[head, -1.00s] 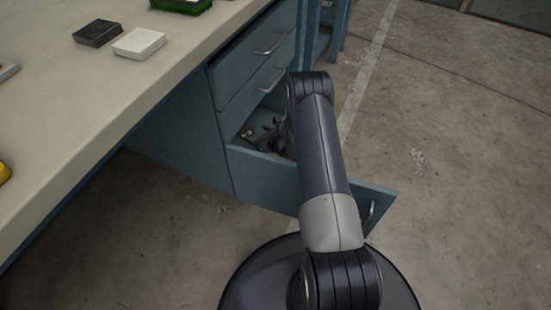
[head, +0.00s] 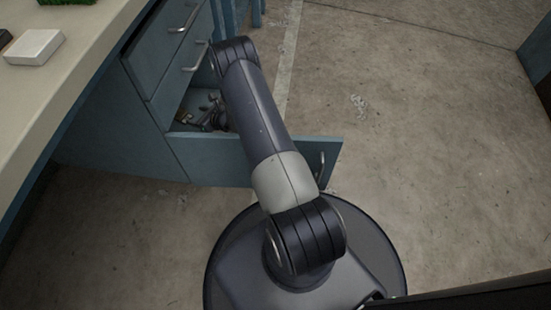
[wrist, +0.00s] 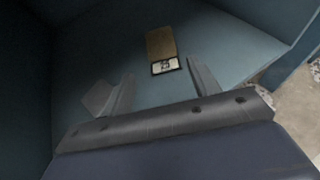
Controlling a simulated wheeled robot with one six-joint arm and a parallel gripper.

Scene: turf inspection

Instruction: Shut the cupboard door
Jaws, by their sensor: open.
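No cupboard door can be made out for certain. The head view shows a blue cabinet under the bench, with its bottom drawer (head: 250,160) pulled out. In the wrist view my gripper (wrist: 162,88) is open and empty, its two fingers apart over a blue surface that looks like the drawer's inside. A brown block (wrist: 161,42) and a small dark-edged white label (wrist: 165,66) lie beyond the fingertips, apart from them. In the head view my arm hides part of the drawer, and the gripper cannot be clearly told from the dark shapes there.
The cream worktop (head: 85,50) at the left holds a white block (head: 34,47) and a green turf piece (head: 66,1). Two shut drawers with handles sit above the open one. A blue unit (head: 541,55) stands at the right edge. The concrete floor (head: 430,130) between is clear.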

